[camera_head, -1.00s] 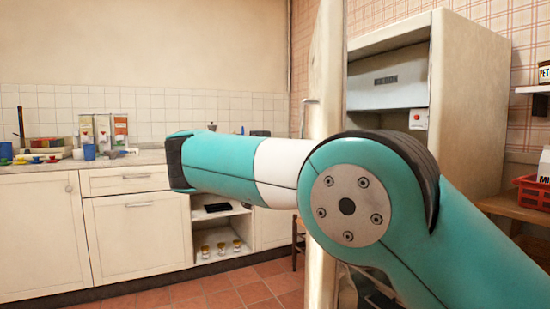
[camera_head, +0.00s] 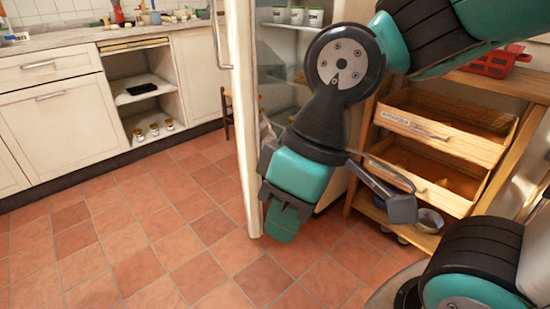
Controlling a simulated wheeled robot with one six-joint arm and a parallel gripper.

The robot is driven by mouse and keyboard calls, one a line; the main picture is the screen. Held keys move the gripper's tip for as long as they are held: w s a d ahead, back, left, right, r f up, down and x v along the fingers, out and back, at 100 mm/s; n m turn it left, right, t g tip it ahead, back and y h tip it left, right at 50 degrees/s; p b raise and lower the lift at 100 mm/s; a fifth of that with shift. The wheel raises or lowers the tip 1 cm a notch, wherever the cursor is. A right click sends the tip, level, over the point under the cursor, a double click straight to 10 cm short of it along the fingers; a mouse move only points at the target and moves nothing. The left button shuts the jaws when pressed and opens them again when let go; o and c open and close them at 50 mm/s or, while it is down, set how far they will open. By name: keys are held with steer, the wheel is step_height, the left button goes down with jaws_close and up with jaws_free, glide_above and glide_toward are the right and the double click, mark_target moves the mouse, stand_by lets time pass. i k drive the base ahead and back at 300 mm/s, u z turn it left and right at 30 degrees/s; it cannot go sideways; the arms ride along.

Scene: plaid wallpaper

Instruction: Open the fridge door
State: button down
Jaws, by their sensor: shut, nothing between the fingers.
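The fridge door (camera_head: 243,110) is a cream panel standing open, seen nearly edge-on. Its metal handle (camera_head: 217,35) is on the left face. The fridge interior (camera_head: 280,75) shows to the right of the door, with glass shelves and jars, partly hidden behind my arm. My gripper (camera_head: 284,219) points down just right of the door's lower edge, on the inner side. It looks shut and empty. It overlaps the door edge in the picture; I cannot tell whether they touch.
White cabinets (camera_head: 60,120) with an open shelf unit (camera_head: 148,95) stand at the left. A wooden drawer rack (camera_head: 440,135) with a red crate (camera_head: 497,62) stands at the right. A chair leg shows behind the door. The tiled floor (camera_head: 140,240) at front left is clear.

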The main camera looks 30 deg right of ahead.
mark_target(239, 15)
steer(key=u, duration=0.5)
steer(key=k, duration=1.1)
steer(key=z, duration=0.15)
steer(key=i, duration=0.55)
steer(key=z, duration=1)
steer(key=i, duration=1.3)
steer(key=u, duration=0.5)
